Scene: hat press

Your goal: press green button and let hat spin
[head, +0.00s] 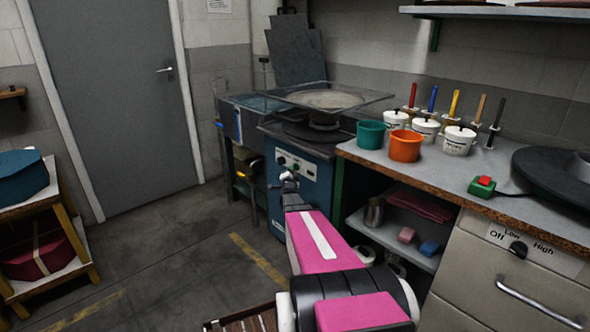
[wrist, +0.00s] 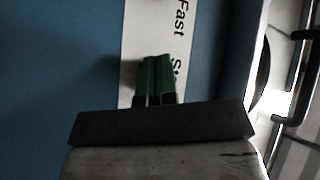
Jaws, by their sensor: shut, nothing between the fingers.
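The blue machine (head: 262,195) stands at the back, with a pale control panel (head: 316,166) on its front. Small dark knobs show on the panel; I cannot make out the green button for certain. A pale round form (head: 325,98) sits under a clear sheet on top of the machine; I cannot tell if it is the hat. My gripper (head: 289,178) is in front of the panel. In the wrist view its dark green fingers (wrist: 156,80) are shut together and empty, over a white label strip (wrist: 150,30) reading "Fast" and "St". Contact cannot be told.
A counter (head: 375,158) at right holds an orange pot (head: 405,146), a teal pot (head: 370,134), white pots and a green box with a red button (head: 482,186). An open shelf (head: 395,235) lies below. The middle floor is clear.

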